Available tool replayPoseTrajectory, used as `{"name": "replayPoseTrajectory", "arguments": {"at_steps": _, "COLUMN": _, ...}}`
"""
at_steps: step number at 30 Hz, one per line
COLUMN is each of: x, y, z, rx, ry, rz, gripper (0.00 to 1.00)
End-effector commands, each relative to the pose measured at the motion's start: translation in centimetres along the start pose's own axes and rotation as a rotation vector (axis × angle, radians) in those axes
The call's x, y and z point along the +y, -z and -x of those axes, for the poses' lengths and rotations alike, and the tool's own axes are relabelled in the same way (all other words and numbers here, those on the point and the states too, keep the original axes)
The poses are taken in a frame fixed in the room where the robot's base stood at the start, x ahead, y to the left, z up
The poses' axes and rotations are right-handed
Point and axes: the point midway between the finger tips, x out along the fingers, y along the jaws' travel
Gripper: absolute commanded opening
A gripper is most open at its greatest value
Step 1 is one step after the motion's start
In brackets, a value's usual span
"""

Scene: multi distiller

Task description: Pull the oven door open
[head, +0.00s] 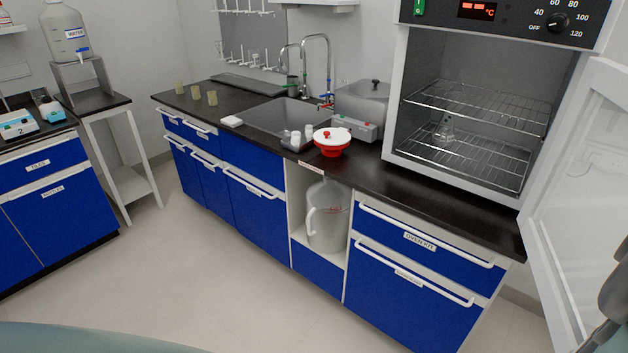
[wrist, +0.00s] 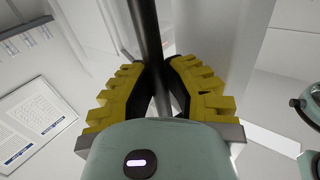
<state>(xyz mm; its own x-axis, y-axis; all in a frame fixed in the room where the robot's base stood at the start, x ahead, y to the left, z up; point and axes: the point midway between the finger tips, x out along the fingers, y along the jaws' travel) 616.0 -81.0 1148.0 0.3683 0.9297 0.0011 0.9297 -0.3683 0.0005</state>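The oven (head: 398,100) stands on the right end of the dark counter, with its chamber and wire racks exposed. Its white door (head: 583,190) stands swung open at the right of the head view, with a window in it. In the wrist view, my gripper (wrist: 160,68) has its yellow ridged fingers closed in around a dark upright bar (wrist: 146,25), which appears to be the door handle. Part of the bar is hidden behind the fingers and the gripper body. In the head view, the gripper's fingers cannot be made out.
Blue drawers (head: 415,290) are below. The floor (head: 190,270) in front is clear.

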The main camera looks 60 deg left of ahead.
Motion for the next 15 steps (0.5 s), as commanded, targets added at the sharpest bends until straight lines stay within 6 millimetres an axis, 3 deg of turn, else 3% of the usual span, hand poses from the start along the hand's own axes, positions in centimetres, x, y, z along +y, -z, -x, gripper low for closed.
{"name": "replayPoseTrajectory", "arguments": {"at_steps": 1, "x": 0.02, "y": -0.07, "z": 0.21, "rx": -0.002, "ry": -0.006, "rz": -0.002, "gripper": 0.17}}
{"name": "replayPoseTrajectory", "arguments": {"at_steps": 9, "x": 0.02, "y": -0.02, "z": 0.03, "rx": 0.000, "ry": -0.002, "rz": 0.000, "gripper": 0.45}}
{"name": "replayPoseTrajectory", "arguments": {"at_steps": 15, "x": 0.02, "y": 0.00, "z": -0.05, "rx": 0.001, "ry": 0.000, "rz": 0.001, "gripper": 0.46}}
